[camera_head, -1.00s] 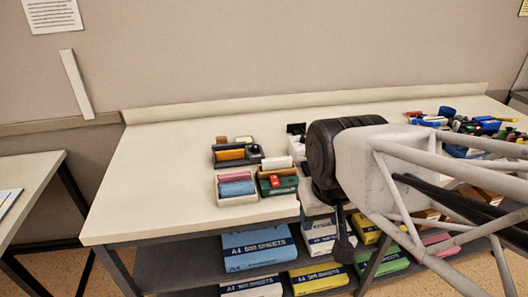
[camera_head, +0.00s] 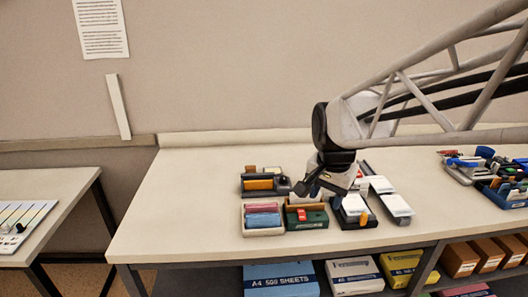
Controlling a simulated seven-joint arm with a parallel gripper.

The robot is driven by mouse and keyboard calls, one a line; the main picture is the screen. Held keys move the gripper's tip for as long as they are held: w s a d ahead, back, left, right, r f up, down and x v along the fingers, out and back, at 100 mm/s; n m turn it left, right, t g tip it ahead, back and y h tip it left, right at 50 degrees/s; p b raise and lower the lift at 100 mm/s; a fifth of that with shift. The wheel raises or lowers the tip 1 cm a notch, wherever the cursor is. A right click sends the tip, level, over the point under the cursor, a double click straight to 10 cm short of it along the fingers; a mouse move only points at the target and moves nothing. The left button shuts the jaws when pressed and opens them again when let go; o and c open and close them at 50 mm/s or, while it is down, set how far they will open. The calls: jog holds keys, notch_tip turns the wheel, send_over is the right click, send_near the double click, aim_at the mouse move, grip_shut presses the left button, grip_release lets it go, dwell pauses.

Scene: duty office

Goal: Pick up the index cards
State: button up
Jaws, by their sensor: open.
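My gripper (camera_head: 308,189) is in the middle of the view, above the small trays on the long table, pointing down and to the left. Its dark fingers are small in view, and nothing shows held between them. White card-like stacks lie just right of it: one in a dark holder with an orange piece (camera_head: 354,204), and one on a long grey tray (camera_head: 396,205). I cannot tell which of these, if any, are the index cards. The gripper hides part of a white item behind it.
Left of and below the gripper are a dark tray with an orange block (camera_head: 259,184), a white tray with pink and blue rolls (camera_head: 262,229) and a green tray with a red piece (camera_head: 306,217). Blue bins with loose supplies (camera_head: 512,194) stand right. The table's left part is clear.

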jog(key=w+f+m, duration=0.3)
jog(key=w+m, duration=0.2)
jog(key=w, duration=0.6)
jog(key=m+g, duration=0.1)
jog(key=m, duration=0.4)
send_near(305, 200)
jog(key=shift+w, duration=0.65)
jog(key=shift+f, duration=1.25)
jog(key=shift+d+f, duration=0.1)
jog(key=shift+f, duration=2.55)
